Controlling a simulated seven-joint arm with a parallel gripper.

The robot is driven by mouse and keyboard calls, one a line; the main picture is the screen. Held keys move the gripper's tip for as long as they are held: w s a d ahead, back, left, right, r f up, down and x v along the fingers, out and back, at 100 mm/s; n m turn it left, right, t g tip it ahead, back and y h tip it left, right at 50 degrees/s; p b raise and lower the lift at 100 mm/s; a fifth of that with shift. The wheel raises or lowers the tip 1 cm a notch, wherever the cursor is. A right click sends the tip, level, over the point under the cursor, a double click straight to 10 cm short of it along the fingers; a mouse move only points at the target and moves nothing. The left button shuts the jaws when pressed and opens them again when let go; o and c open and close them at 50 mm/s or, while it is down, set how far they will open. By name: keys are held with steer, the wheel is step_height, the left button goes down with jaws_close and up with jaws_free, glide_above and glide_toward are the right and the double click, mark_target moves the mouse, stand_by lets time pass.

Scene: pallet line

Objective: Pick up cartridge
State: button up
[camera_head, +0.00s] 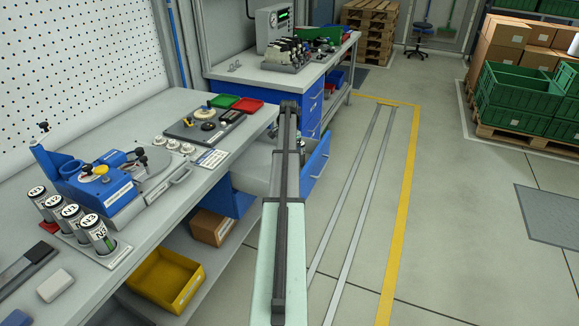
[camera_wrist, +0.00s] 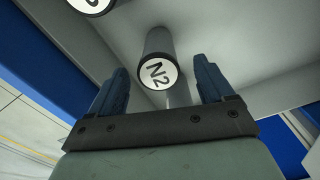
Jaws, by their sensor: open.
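In the wrist view, a grey cylindrical cartridge (camera_wrist: 157,74) with a white round end label reading N2 is in a light grey space that looks like the open drawer (camera_head: 252,165). My gripper (camera_wrist: 163,68) is open, with one dark blue finger on each side of the cartridge in the picture. Gaps show on both sides; whether the cartridge lies between the fingers or beyond them is unclear. A second labelled cartridge (camera_wrist: 92,4) is cut off at the top left. In the head view my arm hides the gripper and most of the drawer's inside.
Several labelled cartridges (camera_head: 97,232) stand in a rack on the bench at left, beside a blue fixture (camera_head: 105,185). The drawer's blue front (camera_head: 316,165) borders its grey interior. A yellow bin (camera_head: 165,280) sits under the bench.

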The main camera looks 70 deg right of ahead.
steer(key=shift+s+f, duration=0.1)
steer(key=shift+f, duration=1.8)
steer(key=c, duration=1.2)
steer(key=shift+c, duration=0.2)
